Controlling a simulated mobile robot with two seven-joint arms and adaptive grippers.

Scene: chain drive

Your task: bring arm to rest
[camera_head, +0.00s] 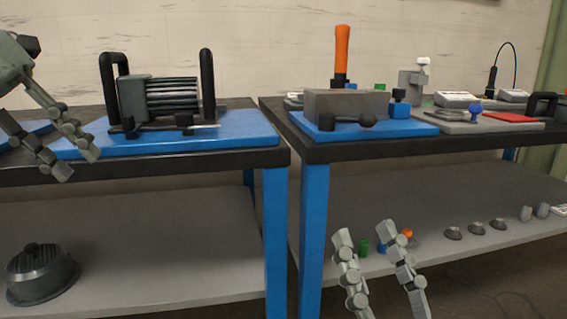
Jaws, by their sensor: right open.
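My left gripper (78,163) is at the upper left, its fingers pointing down and to the right. Its two fingers are apart with nothing visible between them. It is in front of the left end of the blue board on the left table, and I cannot tell whether it touches the table edge. My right gripper (366,235) is at the bottom, right of centre, with its fingers pointing up. Its fingers are spread and nothing is held between them. It appears in front of the lower grey shelf (470,262) of the right table.
The left table's blue board (240,131) carries a ribbed grey motor-like block (160,98) between black handles. The right table (330,152) holds a grey block (345,104), an orange-handled tool (341,50) and small parts. A dark ribbed part (40,278) sits on the left lower shelf.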

